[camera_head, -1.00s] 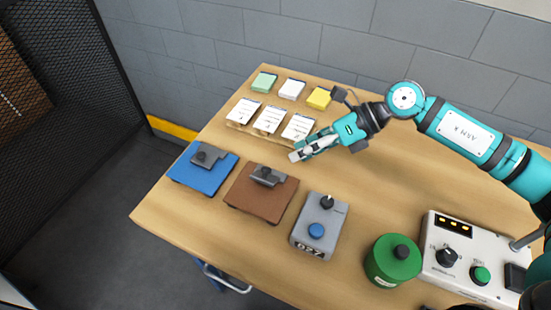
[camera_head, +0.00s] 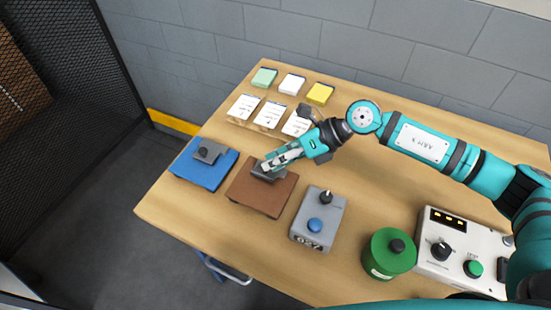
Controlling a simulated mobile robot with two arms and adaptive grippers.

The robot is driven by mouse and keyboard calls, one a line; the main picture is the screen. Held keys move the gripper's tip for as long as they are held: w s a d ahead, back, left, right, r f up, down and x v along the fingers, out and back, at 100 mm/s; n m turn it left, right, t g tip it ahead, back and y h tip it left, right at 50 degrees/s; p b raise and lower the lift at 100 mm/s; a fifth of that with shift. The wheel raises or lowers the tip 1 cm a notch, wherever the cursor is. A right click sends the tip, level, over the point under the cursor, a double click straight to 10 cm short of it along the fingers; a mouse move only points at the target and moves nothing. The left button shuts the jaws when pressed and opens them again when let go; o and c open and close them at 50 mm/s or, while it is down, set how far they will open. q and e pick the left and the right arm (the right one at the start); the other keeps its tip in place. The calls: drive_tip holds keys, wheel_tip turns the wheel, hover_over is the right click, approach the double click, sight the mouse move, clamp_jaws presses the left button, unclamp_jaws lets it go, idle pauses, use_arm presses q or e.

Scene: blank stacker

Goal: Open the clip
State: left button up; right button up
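Two clipboards lie on the table, a blue one (camera_head: 202,176) at the left and a brown one (camera_head: 262,194) beside it. The blue board's dark grey clip (camera_head: 208,152) shows fully at its top edge. The brown board's dark clip (camera_head: 268,172) is partly hidden under my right gripper (camera_head: 267,165). The fingertips are at or just above this clip; I cannot tell whether they touch it. The fingers look close together, but their gap is too small to judge. My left gripper is not in view.
A grey box with a blue button (camera_head: 314,225), a green round container (camera_head: 388,254) and a white control panel (camera_head: 461,248) stand to the right. Paper cards (camera_head: 268,114) and coloured pads (camera_head: 320,93) lie behind. The table's front edge is clear.

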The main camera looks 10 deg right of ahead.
clamp_jaws()
drive_tip(key=shift+w+d+f+g+b, duration=0.2)
drive_tip(key=shift+g+b, duration=0.1)
drive_tip(key=shift+b, duration=0.5)
drive_tip(key=m+y+b, duration=0.1)
drive_tip(key=b, duration=0.1)
drive_tip(key=w+m+g+y+b, duration=0.1)
drive_tip(key=b, duration=0.1)
drive_tip(key=shift+w+d+f+g+b, duration=0.15)
drive_tip(key=shift+d+f+g+b, duration=0.05)
drive_tip(key=shift+d+g+b, duration=0.15)
drive_tip(key=shift+w+d+m+g+y+b, duration=0.15)
drive_tip(key=shift+w+m+g+y+b, duration=0.15)
drive_tip(key=shift+y+b, duration=0.35)
drive_tip(key=shift+w+d+m+g+y+b, duration=0.15)
drive_tip(key=shift+m+g+y+b, duration=0.1)
drive_tip(key=shift+m+y+b, duration=0.35)
drive_tip(key=o, duration=0.6)
unclamp_jaws()
